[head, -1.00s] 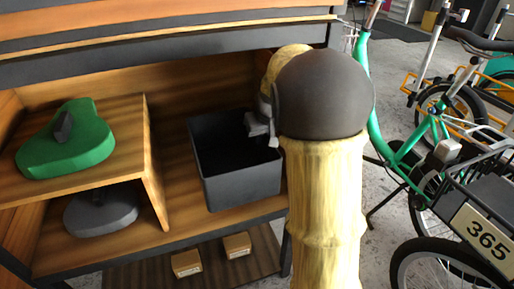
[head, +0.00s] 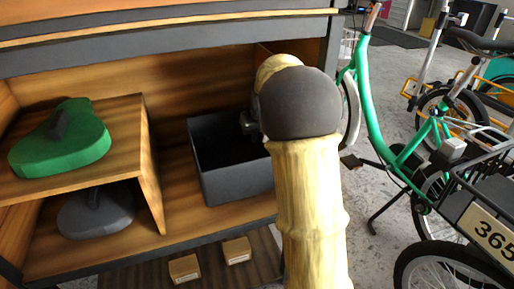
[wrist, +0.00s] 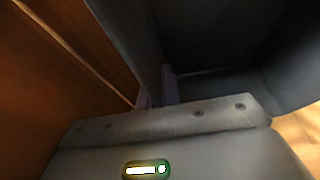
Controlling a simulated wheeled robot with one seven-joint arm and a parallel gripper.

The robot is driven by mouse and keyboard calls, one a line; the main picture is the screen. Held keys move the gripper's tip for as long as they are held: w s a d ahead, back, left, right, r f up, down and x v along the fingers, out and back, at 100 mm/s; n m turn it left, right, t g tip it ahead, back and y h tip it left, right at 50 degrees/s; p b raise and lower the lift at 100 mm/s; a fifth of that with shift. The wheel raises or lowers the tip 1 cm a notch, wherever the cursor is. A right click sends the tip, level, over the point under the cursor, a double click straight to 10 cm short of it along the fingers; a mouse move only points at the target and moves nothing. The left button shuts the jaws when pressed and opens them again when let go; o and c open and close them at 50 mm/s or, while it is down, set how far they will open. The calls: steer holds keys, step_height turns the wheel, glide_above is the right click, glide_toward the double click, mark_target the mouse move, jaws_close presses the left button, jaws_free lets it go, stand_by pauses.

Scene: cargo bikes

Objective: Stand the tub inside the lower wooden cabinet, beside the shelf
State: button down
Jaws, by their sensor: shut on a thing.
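The tub (head: 238,183) is a dark grey, open-topped bin. It is upright inside the lower wooden cabinet (head: 190,222), to the right of the shelf (head: 128,178) with a gap between them. I cannot tell whether its base touches the cabinet floor. My gripper (head: 248,122) is shut on the tub's rim at its far right side, partly hidden by my arm. In the wrist view, my gripper's fingers (wrist: 157,98) pinch the dark tub wall (wrist: 130,35). The tub looks empty.
A green object (head: 62,140) lies on the shelf, and a grey rounded object (head: 95,212) sits under it. Two small boxes (head: 184,268) (head: 237,250) lie on a lower slatted board. A green bike (head: 375,110) stands close to the cabinet's right side.

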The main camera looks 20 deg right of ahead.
mark_target(257, 145)
step_height(257, 145, down, 4)
steer(key=shift+r+b, duration=0.25)
steer(key=shift+b, duration=0.7)
steer(key=shift+w+f+b, duration=0.25)
steer(key=shift+f+b, duration=0.05)
steer(key=shift+b, duration=0.2)
steer(key=shift+f, duration=0.1)
steer(key=c, duration=1.6)
jaws_free()
steer(key=shift+s+r+p, duration=0.15)
steer(key=shift+r+p, duration=0.15)
steer(key=shift+r, duration=0.15)
steer(key=p+v, duration=0.3)
steer(key=v, duration=0.3)
steer(key=shift+s+r, duration=0.2)
steer(key=shift+r, duration=0.15)
